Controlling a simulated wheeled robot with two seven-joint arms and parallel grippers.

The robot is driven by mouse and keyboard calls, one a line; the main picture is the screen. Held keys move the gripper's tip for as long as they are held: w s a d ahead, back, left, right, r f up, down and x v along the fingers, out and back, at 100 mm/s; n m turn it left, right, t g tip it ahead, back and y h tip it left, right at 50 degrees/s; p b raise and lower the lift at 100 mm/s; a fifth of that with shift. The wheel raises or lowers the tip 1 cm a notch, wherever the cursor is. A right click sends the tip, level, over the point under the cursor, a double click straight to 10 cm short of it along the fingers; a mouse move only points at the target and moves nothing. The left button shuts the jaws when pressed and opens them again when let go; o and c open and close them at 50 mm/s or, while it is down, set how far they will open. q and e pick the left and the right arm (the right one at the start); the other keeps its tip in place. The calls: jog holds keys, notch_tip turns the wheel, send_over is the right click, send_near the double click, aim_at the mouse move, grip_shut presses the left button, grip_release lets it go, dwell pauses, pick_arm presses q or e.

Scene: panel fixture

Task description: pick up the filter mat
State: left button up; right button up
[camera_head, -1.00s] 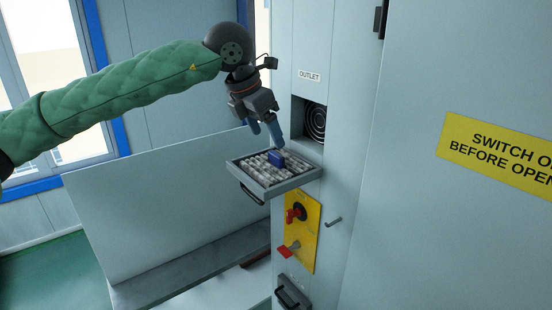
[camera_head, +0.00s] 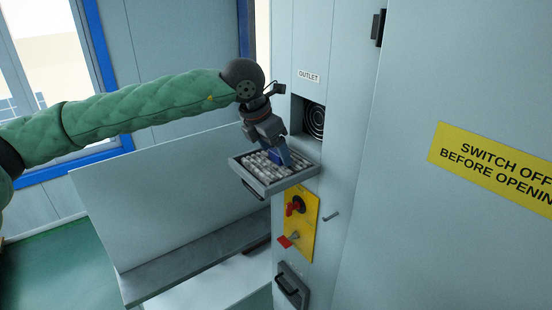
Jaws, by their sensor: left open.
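The filter mat (camera_head: 258,165) is the pale, ribbed grey-white piece lying in the pulled-out drawer tray (camera_head: 272,190) below the outlet opening. A small blue block, likely the mat's grip tab (camera_head: 275,156), stands up from its middle. My left gripper (camera_head: 280,158) points down over the tray, with its blue fingers at the blue block. The jaws are open. The fingers partly hide the block, and I cannot tell whether they touch it. My right gripper is not in view.
The dark fan opening (camera_head: 314,119) is just behind the tray, in the cabinet front. Below are a yellow switch plate (camera_head: 300,225) with red handles, a small peg (camera_head: 331,216) and a lower drawer handle (camera_head: 288,285). A pale panel (camera_head: 150,200) stands left of the tray.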

pick_arm(q)
jog(key=shift+s, duration=0.2)
jog(key=shift+w+f, duration=0.1)
jog(key=shift+w, duration=0.05)
jog(key=c, duration=1.1)
jog(key=shift+d, duration=0.1)
